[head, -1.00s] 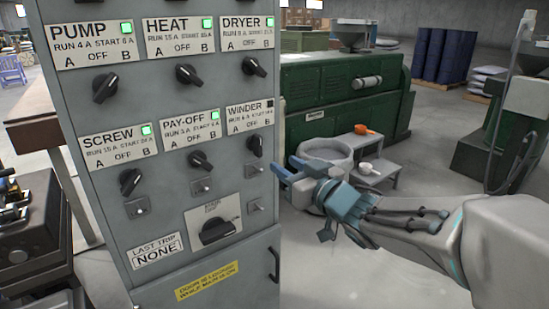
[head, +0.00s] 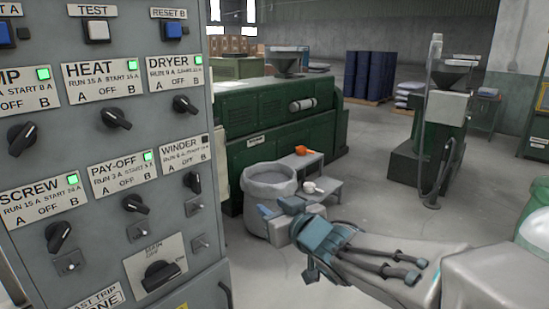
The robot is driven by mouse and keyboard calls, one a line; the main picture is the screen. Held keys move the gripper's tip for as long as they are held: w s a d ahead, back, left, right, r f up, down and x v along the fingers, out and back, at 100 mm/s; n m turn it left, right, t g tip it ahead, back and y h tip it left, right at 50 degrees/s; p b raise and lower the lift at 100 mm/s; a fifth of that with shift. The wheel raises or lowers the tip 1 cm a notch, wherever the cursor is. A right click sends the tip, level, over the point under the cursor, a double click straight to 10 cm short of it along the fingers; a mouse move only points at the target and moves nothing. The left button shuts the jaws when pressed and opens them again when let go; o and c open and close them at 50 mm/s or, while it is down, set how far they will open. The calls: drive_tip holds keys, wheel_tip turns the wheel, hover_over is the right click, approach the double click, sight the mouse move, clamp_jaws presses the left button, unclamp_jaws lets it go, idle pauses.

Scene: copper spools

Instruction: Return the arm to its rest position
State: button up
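My gripper (head: 278,208) is at the end of my arm, which reaches in from the lower right in the head view. It is in the open space to the right of the grey control cabinet (head: 215,262), apart from it. The fingers point away from me, in front of a grey tub in the picture. Their gap is too small and foreshortened to tell whether they are open or shut. I see nothing held between them.
The cabinet carries black rotary switches and lit green lamps; the WINDER lamp (head: 205,139) is dark. The grey tub (head: 268,182) and a small step (head: 325,192) stand beyond my gripper. A green machine (head: 290,135) is behind.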

drive_tip(key=s+d+f+m+g+h+p, duration=0.2)
drive_tip(key=s+d+m+h, duration=0.15)
drive_tip(key=d, duration=0.35)
drive_tip(key=s+d+f+m+g+h+p, duration=0.1)
drive_tip(key=s+d+f+m+g+h, duration=0.15)
drive_tip(key=d+h, duration=0.4)
drive_tip(key=s+d+f+g+y+p, duration=0.1)
drive_tip(key=s+g, duration=0.2)
drive_tip(key=s, duration=0.4)
drive_tip(key=s+d+f+g+p, duration=0.1)
drive_tip(key=s+d+f+g, duration=0.1)
drive_tip(key=s, duration=0.5)
drive_tip(key=shift+f+m+g+y, duration=0.25)
drive_tip(key=shift+m+g+y, duration=0.15)
drive_tip(key=shift+g, duration=0.35)
